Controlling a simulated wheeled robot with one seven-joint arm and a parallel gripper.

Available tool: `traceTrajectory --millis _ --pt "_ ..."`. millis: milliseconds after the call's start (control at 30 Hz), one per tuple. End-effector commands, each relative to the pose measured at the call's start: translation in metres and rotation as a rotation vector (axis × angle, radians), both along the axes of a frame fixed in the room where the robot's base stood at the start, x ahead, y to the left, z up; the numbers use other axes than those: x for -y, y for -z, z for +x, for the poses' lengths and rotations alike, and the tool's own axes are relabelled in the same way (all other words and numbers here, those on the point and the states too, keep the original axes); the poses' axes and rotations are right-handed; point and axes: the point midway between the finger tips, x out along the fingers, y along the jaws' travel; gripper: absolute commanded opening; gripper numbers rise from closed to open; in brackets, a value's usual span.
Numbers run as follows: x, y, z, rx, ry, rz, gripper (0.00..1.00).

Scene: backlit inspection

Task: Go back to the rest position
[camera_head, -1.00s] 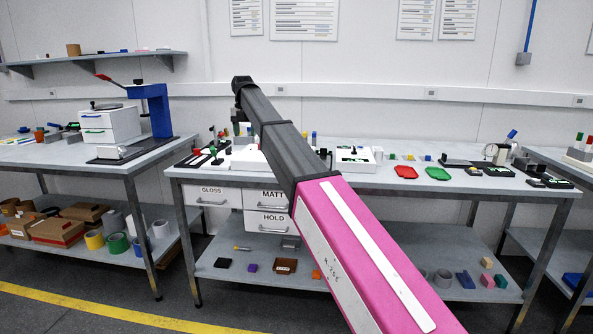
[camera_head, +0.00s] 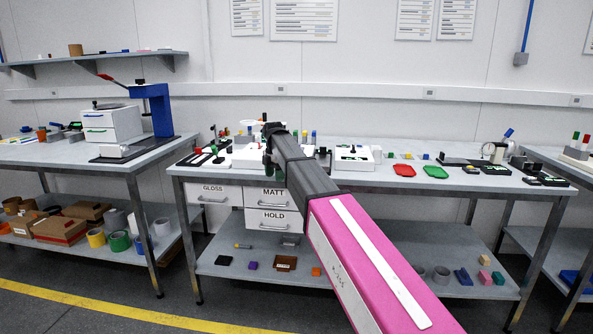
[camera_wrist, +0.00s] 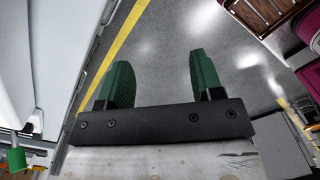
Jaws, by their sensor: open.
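My gripper (camera_wrist: 160,82) shows in the wrist view with its two green fingers apart. Nothing is between them; the grey floor and a yellow floor line lie beyond. In the head view my pink and dark grey arm reaches from the lower right towards the middle workbench (camera_head: 455,180). Its far end is over the front part of that bench.
A blue press (camera_head: 157,110) stands on the left bench. Open floor lies in front.

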Motion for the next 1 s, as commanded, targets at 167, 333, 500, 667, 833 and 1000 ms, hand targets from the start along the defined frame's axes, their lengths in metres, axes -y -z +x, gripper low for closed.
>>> traceTrajectory --millis 167,333,500,667,833,1000 --pt "0.069 0.087 -0.046 -0.004 0.41 -0.001 0.6" --pt "0.125 0.155 -0.09 -0.003 0.807 -0.001 0.6" --pt "0.176 0.213 -0.143 -0.002 1.204 -0.001 0.6" --pt "0.218 0.259 -0.2 -0.001 1.576 0.001 0.6" --pt "0.253 0.295 -0.258 -0.001 1.943 0.002 0.6" --pt "0.272 0.314 -0.294 0.001 2.186 0.006 0.6"
